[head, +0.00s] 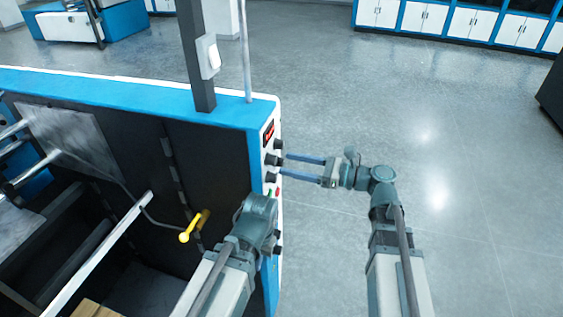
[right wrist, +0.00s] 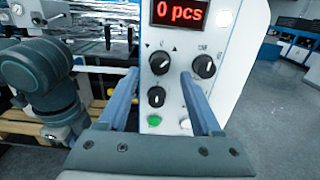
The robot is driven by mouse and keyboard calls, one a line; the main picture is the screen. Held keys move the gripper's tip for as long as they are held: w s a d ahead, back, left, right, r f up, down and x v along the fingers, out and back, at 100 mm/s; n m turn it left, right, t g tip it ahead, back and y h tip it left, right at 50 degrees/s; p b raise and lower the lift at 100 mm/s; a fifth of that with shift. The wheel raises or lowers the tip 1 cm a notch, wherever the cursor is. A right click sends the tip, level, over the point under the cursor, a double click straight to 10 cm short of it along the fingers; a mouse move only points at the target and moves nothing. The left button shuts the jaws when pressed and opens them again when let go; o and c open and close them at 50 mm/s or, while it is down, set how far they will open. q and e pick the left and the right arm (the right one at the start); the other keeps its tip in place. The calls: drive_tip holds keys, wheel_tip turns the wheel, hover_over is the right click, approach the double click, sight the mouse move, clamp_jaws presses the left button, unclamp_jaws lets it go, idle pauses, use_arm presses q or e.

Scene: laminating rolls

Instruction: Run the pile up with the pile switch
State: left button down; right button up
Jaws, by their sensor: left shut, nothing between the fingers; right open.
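The control panel's upper left knob (right wrist: 160,63), with small arrow marks above it, and upper right knob (right wrist: 204,66) show in the right wrist view. A lower knob (right wrist: 156,96) shows between my right gripper's fingers in that picture. I cannot read which knob is the pile switch. My right gripper (head: 284,165) is open and empty, fingertips close to the panel knobs (head: 272,159); contact is unclear. My left gripper (head: 262,208) is shut and empty beside the machine's end, its fingers mostly hidden by its wrist. Wooden boards (head: 92,309) show low inside the machine.
A red display (right wrist: 179,12) reads 0 pcs. A green button (right wrist: 153,120) and a white button (right wrist: 184,123) sit below the knobs. A yellow-handled crank (head: 190,230) and a dark post (head: 196,60) are nearby. Open floor (head: 460,180) lies to the right.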

sight(271, 160)
drive_tip(key=shift+x, duration=1.7)
drive_tip(key=shift+c, duration=0.3)
clamp_jaws()
